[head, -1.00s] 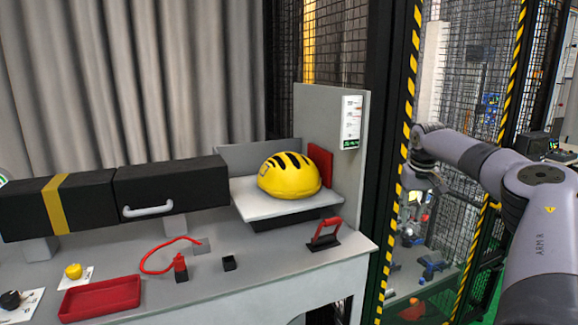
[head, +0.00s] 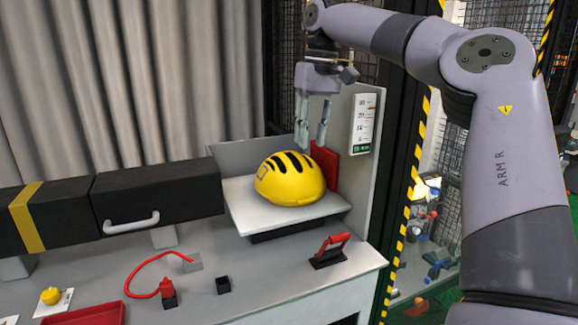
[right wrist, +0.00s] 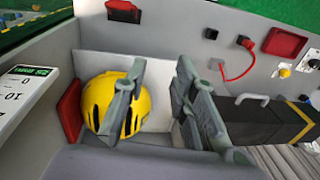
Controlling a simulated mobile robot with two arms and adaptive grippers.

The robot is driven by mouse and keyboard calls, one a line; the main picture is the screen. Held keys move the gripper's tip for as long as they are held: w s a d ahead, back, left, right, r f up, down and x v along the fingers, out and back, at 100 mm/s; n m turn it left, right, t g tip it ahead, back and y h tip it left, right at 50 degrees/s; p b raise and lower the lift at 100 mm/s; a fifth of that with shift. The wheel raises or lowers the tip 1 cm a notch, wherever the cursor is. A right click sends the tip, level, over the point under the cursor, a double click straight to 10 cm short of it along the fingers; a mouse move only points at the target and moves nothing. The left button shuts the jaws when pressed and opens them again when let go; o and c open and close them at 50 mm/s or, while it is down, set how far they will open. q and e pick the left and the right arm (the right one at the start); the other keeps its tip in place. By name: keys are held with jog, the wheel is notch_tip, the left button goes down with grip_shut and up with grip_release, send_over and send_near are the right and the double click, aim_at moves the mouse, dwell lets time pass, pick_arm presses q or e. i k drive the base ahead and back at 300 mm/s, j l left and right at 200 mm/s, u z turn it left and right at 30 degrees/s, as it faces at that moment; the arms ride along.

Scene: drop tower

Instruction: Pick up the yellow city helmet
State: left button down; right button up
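The yellow city helmet (head: 290,180), with dark vents on top, sits on a white platform (head: 262,222) on the grey bench. It also shows in the right wrist view (right wrist: 104,104), partly hidden by one finger. My right gripper (head: 312,148) hangs fingers down above and behind the helmet, near the upright grey panel. Its fingers are spread apart in the right wrist view (right wrist: 162,72), with nothing between them. I cannot tell from the head view whether a fingertip touches the helmet. My left gripper is not in view.
A red block (head: 326,166) stands right behind the helmet. The grey panel (head: 358,162) with a white display rises at the right. A long black box (head: 160,192) with a handle lies left. A red-handled tool (head: 331,249), a red cable and a red tray (head: 85,316) lie in front.

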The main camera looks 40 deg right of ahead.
aim_at(289, 179)
jog(key=i+l, duration=0.4)
jog(key=l, duration=0.15)
jog(key=i+l, duration=0.4)
jog(key=l, duration=0.1)
